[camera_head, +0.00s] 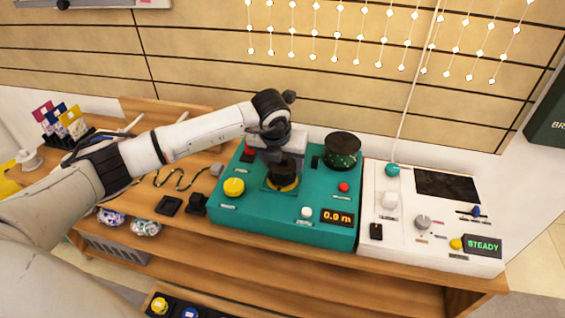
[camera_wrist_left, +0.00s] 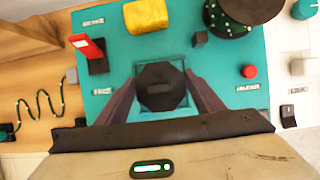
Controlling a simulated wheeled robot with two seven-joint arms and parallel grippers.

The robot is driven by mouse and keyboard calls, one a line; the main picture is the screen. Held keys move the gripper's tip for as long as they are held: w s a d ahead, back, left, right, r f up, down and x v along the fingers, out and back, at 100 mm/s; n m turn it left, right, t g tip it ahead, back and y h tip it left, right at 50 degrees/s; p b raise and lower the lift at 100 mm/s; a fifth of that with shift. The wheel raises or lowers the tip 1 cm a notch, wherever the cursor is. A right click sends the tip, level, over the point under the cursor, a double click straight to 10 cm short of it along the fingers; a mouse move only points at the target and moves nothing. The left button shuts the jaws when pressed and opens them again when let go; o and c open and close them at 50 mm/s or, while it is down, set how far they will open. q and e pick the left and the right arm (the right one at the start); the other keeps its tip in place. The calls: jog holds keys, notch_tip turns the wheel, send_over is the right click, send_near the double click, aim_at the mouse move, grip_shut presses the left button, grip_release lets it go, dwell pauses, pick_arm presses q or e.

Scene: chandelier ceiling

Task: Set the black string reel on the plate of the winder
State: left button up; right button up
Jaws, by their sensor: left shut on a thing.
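The black string reel (camera_wrist_left: 160,78) is between the two fingers of my left gripper (camera_wrist_left: 160,95) in the left wrist view. It shows there as a dark, many-sided top. In the head view my left gripper (camera_head: 286,160) points down, shut on the reel, over the square plate (camera_head: 264,184) of the teal winder (camera_head: 270,221). I cannot tell whether the reel touches the plate. The fingers hide part of the reel and plate. My right gripper is not in view.
A larger dark drum with green dots (camera_head: 342,150) stands on the winder, right of my gripper. A yellow knob (camera_head: 233,187), a red button (camera_head: 343,187) and a display reading 0.0 m (camera_head: 337,217) are around it. A white panel (camera_head: 433,240) adjoins on the right.

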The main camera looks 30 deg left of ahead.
pick_arm(q)
jog(key=shift+f+b, duration=0.55)
jog(key=shift+f, duration=0.15)
dwell(1.0)
jog(key=o, duration=1.1)
jog(key=shift+c, duration=1)
jog(key=shift+r, duration=0.1)
jog(key=shift+r+p, duration=2.85)
jog(key=shift+r, duration=1.65)
